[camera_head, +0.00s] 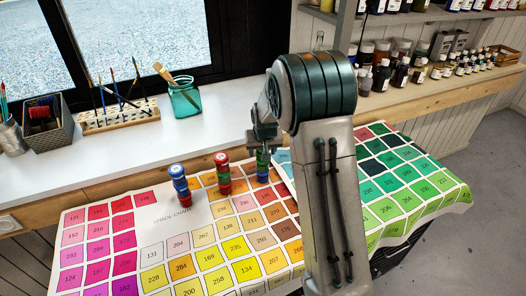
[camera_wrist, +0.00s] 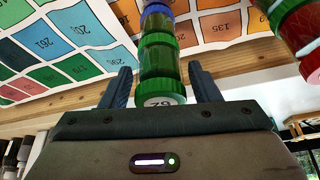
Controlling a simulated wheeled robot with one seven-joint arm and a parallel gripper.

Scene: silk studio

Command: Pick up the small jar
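Three small jars with coloured caps stand on the colour chart. A blue-capped jar (camera_head: 180,184) is on the left and a red-capped jar (camera_head: 223,174) is in the middle. A green-capped jar (camera_head: 263,166) with a blue lower part stands on the right, under my gripper (camera_head: 263,146). In the wrist view the green-capped jar (camera_wrist: 161,65) is between my two open fingers (camera_wrist: 160,88), with narrow gaps seeming to show at its sides. A numbered cap faces the palm. The red-capped jar (camera_wrist: 300,30) shows at the upper right there.
The colour chart (camera_head: 180,218) covers the near table, and a second green chart (camera_head: 400,185) lies at right. Behind is a white counter (camera_head: 220,124) with a teal glass (camera_head: 185,100) of brushes, a wooden brush rack (camera_head: 118,115) and a dark basket (camera_head: 45,125). Bottle shelves stand at upper right.

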